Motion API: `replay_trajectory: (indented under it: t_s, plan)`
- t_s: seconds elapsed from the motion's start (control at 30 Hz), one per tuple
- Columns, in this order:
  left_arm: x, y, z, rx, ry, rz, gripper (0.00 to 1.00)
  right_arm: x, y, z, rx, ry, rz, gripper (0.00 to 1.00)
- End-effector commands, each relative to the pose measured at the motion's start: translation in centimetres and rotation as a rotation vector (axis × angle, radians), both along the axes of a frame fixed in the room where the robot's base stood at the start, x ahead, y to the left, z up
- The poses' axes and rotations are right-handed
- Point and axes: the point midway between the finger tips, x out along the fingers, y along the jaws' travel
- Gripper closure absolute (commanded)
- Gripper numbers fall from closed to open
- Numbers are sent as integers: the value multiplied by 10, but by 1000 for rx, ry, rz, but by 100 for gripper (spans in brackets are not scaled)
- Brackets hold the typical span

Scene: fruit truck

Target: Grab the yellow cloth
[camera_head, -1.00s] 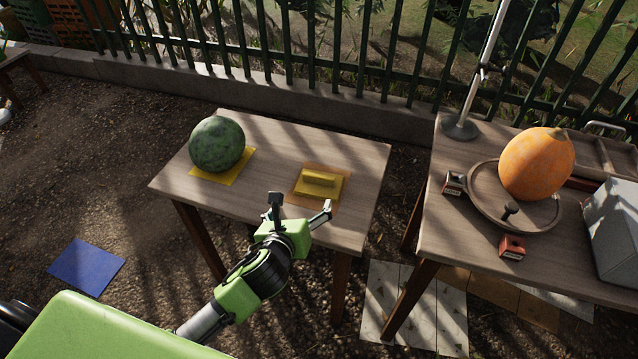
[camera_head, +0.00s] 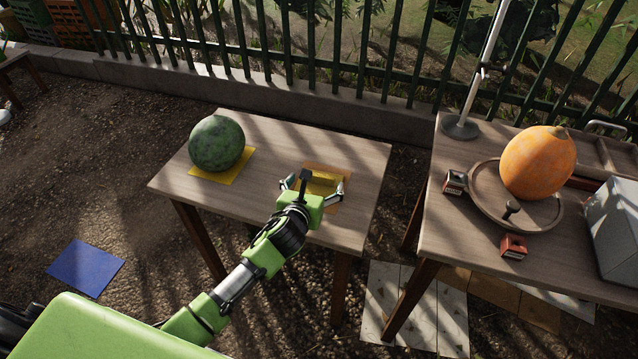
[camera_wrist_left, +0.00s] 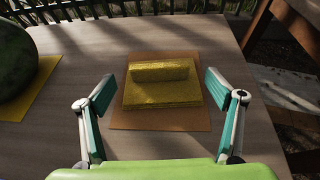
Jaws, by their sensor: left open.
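The yellow cloth (camera_head: 324,180) lies folded on an orange-brown mat (camera_head: 330,167) on the left wooden table, with a rolled or raised part along its top. In the left wrist view the cloth (camera_wrist_left: 162,92) sits between and just beyond the fingers. My left gripper (camera_head: 313,190) is open and empty at the cloth's near side, one finger toward each side; it also shows in the left wrist view (camera_wrist_left: 159,97). The gripper and wrist hide the near part of the cloth in the head view. My right gripper is not in view.
A watermelon (camera_head: 217,143) stands on a yellow mat (camera_head: 228,177) at the table's left. A second table (camera_head: 440,235) at the right holds a pumpkin (camera_head: 537,162) on a round tray (camera_head: 480,185), small boxes and a grey box (camera_head: 612,225). A fence runs behind.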

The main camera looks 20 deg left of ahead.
Motion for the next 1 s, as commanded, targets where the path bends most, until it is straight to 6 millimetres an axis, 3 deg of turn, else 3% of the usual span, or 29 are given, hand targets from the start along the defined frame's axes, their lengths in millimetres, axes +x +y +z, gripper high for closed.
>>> replay_trajectory:
  t_s: [0.3,0.63,0.8,1.0]
  plan:
    - [35,2,-16,-3,1,1,16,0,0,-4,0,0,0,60]
    - [39,2,-17,-2,0,1,16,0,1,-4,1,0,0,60]
    - [39,2,-17,-2,1,1,57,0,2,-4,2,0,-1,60]
    - [39,2,-17,-2,0,0,57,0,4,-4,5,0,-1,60]
